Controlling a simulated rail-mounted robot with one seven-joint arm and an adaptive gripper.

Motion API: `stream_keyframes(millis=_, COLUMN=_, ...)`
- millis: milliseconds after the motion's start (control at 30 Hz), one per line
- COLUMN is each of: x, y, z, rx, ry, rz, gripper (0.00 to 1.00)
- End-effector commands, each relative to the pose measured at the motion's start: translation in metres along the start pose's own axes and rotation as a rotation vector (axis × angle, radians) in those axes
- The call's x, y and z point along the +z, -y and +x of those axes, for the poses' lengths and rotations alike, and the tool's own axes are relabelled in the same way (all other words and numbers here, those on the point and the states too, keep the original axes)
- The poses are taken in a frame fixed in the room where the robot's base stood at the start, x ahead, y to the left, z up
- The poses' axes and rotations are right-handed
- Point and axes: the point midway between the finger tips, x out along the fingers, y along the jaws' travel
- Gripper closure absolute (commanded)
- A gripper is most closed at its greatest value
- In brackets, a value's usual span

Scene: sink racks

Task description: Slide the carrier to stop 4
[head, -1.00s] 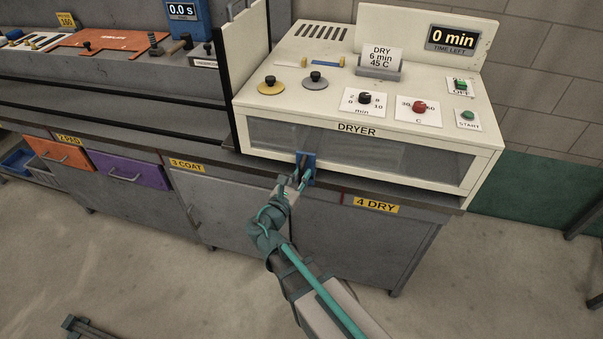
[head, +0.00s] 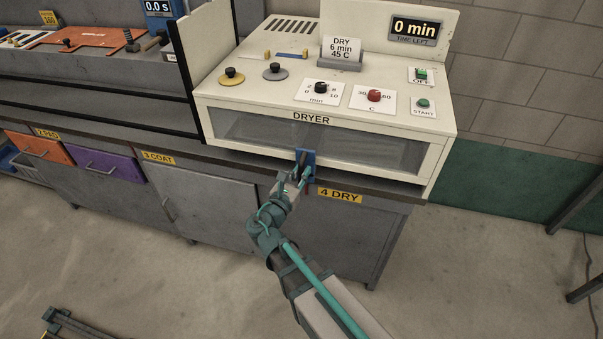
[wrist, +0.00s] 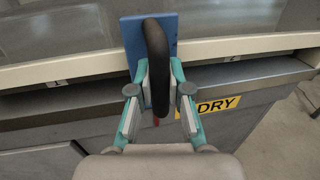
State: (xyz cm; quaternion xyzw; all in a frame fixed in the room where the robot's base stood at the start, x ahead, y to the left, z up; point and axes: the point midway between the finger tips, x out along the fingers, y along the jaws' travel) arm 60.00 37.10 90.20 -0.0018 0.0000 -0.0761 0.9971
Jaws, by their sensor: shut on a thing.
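My gripper (head: 302,174) is shut on the handle, one finger on each side, also in the wrist view (wrist: 158,78). The yellow "4 DRY" label (head: 340,195) is on the counter front, just right of the carrier. A small red mark (wrist: 156,121) shows straight below the handle in the wrist view. The fingers partly hide the carrier's lower part.
The cream dryer (head: 390,150) with knobs and buttons stands over the counter, its display reading 0 min. The "3 COAT" label (head: 158,157), a purple drawer (head: 105,166) and an orange drawer (head: 38,146) lie to the left. The floor in front is mostly clear.

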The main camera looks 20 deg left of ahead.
Motion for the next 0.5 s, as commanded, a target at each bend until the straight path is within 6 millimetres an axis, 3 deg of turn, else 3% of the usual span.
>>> stream_keyframes(millis=133, x=-0.0007, y=0.0050, z=0.0000, rx=-0.012, ry=-0.001, rz=-0.001, gripper=1.00)
stream_keyframes(millis=167, x=-0.0007, y=0.0051, z=-0.0001, rx=-0.012, ry=-0.001, rz=-0.001, gripper=0.78)
stream_keyframes(millis=300, x=-0.0007, y=0.0044, z=0.0000, rx=-0.010, ry=-0.001, rz=-0.001, gripper=0.57)
stream_keyframes(millis=500, x=-0.0004, y=0.0031, z=0.0000, rx=-0.007, ry=-0.001, rz=0.000, gripper=0.57)
